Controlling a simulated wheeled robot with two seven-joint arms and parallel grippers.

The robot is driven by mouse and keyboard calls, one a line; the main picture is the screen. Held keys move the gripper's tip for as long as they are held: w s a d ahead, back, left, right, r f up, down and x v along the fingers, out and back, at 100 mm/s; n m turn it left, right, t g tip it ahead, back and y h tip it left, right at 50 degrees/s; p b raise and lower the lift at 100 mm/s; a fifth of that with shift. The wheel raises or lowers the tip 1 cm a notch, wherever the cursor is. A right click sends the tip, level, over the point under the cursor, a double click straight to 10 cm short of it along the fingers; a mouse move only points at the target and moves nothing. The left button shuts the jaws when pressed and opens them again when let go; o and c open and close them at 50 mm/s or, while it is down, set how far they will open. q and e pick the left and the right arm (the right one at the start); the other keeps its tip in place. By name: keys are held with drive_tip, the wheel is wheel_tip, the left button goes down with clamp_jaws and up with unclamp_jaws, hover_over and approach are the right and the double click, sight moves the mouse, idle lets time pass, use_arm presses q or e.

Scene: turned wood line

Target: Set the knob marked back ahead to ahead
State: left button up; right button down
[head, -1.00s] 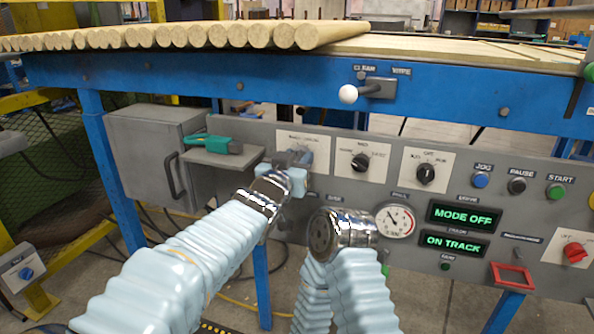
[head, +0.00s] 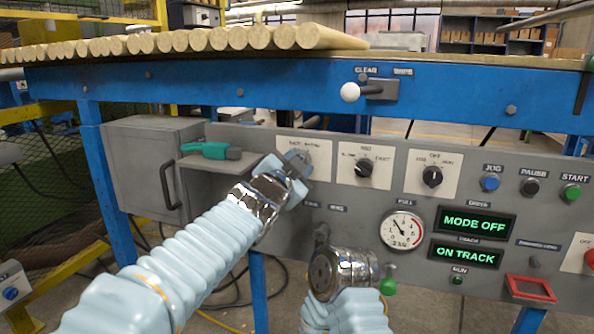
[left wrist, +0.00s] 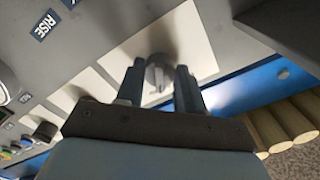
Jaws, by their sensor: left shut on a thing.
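The knob marked back ahead sits on a white plate (head: 322,150) at the left of the grey panel; in the head view my left gripper hides most of it. In the left wrist view the grey knob (left wrist: 158,72) stands between my two fingers. My left gripper (head: 296,166) is shut on this knob, and it also shows in the left wrist view (left wrist: 159,80). The plate's marks are too blurred to read surely. My right arm ends in a round metal wrist (head: 340,272) low in front of the panel; its fingers cannot be seen.
Two more black knobs, the middle one (head: 364,168) and the right one (head: 432,176), lie to the right. A gauge (head: 402,230) and green displays (head: 478,222) are lower right. A green-handled tool (head: 208,150) lies on a shelf at left. Round wood bars (head: 260,38) lie above.

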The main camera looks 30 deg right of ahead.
idle(0.3)
use_arm(q)
drive_tip(key=o, duration=1)
drive_tip(key=shift+o, duration=0.2)
drive_tip(key=b+v, duration=0.4)
drive_tip(key=v, duration=0.9)
drive_tip(key=shift+s+a, duration=0.2)
drive_tip(key=shift+a, duration=0.15)
